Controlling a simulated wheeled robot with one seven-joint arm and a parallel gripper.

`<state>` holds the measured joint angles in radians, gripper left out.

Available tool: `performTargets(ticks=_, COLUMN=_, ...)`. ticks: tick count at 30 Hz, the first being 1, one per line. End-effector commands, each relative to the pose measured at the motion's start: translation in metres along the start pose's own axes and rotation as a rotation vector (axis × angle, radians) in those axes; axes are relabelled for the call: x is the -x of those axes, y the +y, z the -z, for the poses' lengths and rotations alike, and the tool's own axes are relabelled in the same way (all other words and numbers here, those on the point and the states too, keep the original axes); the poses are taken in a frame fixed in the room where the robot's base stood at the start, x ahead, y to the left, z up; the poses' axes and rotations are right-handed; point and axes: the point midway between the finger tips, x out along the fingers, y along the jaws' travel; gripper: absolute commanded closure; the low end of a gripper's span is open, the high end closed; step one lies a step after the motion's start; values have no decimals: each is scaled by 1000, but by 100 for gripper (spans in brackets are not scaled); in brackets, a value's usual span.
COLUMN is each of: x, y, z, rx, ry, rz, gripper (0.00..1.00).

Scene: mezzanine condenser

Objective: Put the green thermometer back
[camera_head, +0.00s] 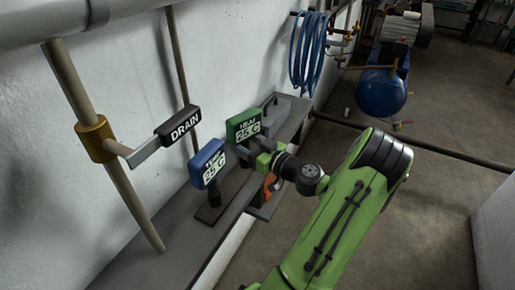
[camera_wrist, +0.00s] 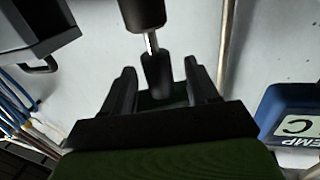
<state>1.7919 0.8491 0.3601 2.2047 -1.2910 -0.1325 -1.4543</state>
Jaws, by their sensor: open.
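The green thermometer (camera_head: 245,127), reading 25 C, shows in the head view at the end of my arm, above the grey ledge. My gripper (camera_head: 252,150) is right beside it, just below its display. In the wrist view my gripper (camera_wrist: 160,68) has its two dark fingers spread apart. A dark piece with a thin metal rod (camera_wrist: 151,43) lies between them, below a dark cylinder (camera_wrist: 143,12). I cannot tell whether the fingers touch anything. The thermometer's lower part and what supports it are hidden.
A blue thermometer (camera_head: 207,164) stands left of the green one; it also shows in the wrist view (camera_wrist: 292,108). The grey ledge (camera_head: 165,240) runs along the wall. Blue hose (camera_head: 307,52) hangs behind.

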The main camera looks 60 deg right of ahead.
Motion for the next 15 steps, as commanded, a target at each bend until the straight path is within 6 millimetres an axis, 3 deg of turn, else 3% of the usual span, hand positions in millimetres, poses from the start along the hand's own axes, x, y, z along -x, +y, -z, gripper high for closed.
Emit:
performTargets(ticks=9, x=85, y=2, z=1, rx=-2, ry=0, rz=-10, gripper=41)
performTargets(ticks=15, x=111, y=1, z=0, rx=-1, ry=0, rz=-5, gripper=41)
